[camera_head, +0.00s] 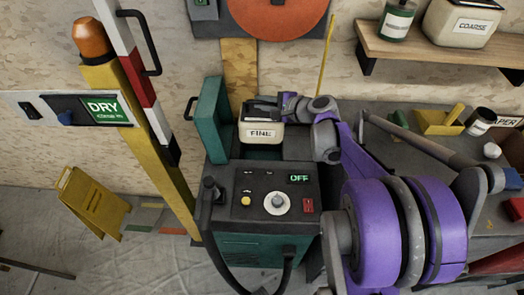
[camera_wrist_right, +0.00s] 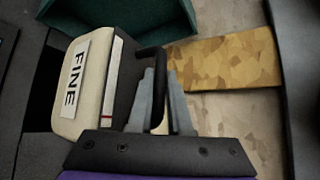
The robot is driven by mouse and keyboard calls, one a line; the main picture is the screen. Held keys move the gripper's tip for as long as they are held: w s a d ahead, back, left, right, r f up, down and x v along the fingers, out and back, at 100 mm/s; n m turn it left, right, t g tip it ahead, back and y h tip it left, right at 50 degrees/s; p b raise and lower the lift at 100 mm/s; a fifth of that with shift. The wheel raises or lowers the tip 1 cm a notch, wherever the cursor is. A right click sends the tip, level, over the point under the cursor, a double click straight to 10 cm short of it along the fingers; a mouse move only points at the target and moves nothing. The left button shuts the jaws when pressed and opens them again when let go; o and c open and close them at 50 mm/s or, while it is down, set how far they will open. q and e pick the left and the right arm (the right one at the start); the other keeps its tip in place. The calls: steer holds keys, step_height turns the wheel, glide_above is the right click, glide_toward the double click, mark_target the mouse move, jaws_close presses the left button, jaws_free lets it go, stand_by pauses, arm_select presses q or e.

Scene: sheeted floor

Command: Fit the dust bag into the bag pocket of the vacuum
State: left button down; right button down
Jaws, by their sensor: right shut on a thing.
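The dust bag (camera_head: 262,135), a cream block with a dark top and a FINE label, is upright at the bag pocket (camera_head: 297,146) of the green vacuum (camera_head: 263,195). My right gripper (camera_head: 268,103) is shut on its dark handle (camera_wrist_right: 158,92), above the bag. In the wrist view the bag (camera_wrist_right: 68,118) is left of the fingers. The vacuum's lid (camera_head: 212,118) stands open on the left. The vacuum's display reads OFF. My left gripper is not in view.
A second bag labelled COARSE (camera_head: 463,22) and a green jar (camera_head: 397,20) stand on a wall shelf (camera_head: 440,52). A cluttered grey bench (camera_head: 425,155) is at right.

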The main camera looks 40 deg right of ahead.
mark_target(262, 139)
step_height(262, 139, down, 17)
steer(key=b, duration=0.3)
steer(key=shift+s, duration=0.1)
steer(key=shift+a, duration=0.1)
steer(key=shift+f, duration=0.15)
steer(key=c, duration=0.8)
jaws_free()
steer(key=shift+c, duration=0.2)
